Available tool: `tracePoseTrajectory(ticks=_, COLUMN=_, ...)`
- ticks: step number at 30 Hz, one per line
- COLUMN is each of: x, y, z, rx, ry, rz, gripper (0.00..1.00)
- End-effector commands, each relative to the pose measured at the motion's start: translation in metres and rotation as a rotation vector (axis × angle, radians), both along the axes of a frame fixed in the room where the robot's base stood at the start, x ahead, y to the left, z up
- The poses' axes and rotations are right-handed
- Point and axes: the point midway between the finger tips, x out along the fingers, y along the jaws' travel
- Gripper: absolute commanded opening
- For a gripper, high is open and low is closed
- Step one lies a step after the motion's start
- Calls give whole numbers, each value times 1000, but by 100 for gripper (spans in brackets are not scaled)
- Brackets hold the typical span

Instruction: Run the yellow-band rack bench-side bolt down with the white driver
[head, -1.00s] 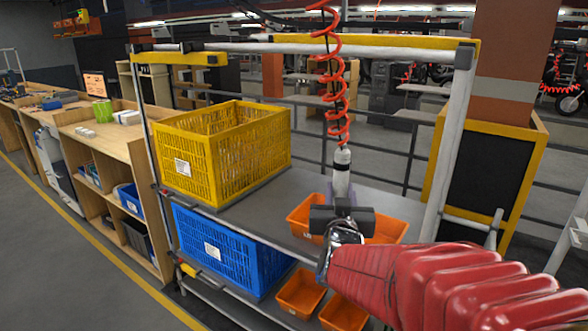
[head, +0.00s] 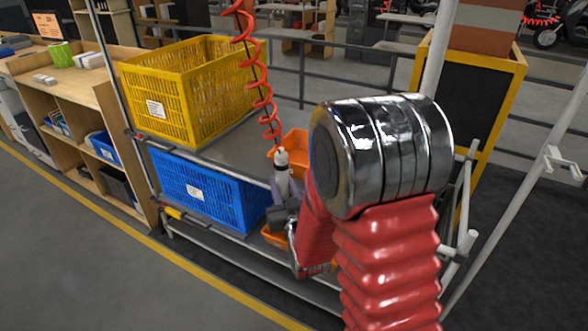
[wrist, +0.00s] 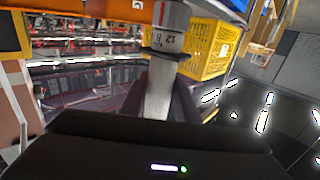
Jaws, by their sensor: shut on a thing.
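My gripper (head: 282,203) is shut on the white driver (head: 283,163), which hangs on a red coiled hose (head: 262,95). The driver stands nearly upright at the front of the rack. In the wrist view the driver (wrist: 162,85) rises between the dark fingers (wrist: 152,103), and its tip is out of sight. The rack shows its grey shelf (head: 222,152) and, to the right, a white post (head: 436,45). Its top frame is out of the head view now. A small yellow piece (head: 173,212) sits at its lower left. I cannot make out the bench-side bolt.
A yellow crate (head: 185,85) stands on the rack's upper shelf, a blue crate (head: 205,190) below it. Orange bins (head: 292,143) are behind my gripper. A wooden bench (head: 85,95) stands left. The grey floor in front, with a yellow line (head: 140,240), is clear.

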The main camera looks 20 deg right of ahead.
Motion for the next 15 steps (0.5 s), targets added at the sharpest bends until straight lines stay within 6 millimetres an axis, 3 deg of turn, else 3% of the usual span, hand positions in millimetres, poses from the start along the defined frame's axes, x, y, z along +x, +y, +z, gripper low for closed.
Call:
tracePoseTrajectory(ticks=4, x=-1, y=12, z=-16, rx=0, ry=3, rz=26, gripper=0)
tracePoseTrajectory(ticks=15, x=-1, y=15, z=-19, rx=0, ry=-1, rz=35, gripper=0)
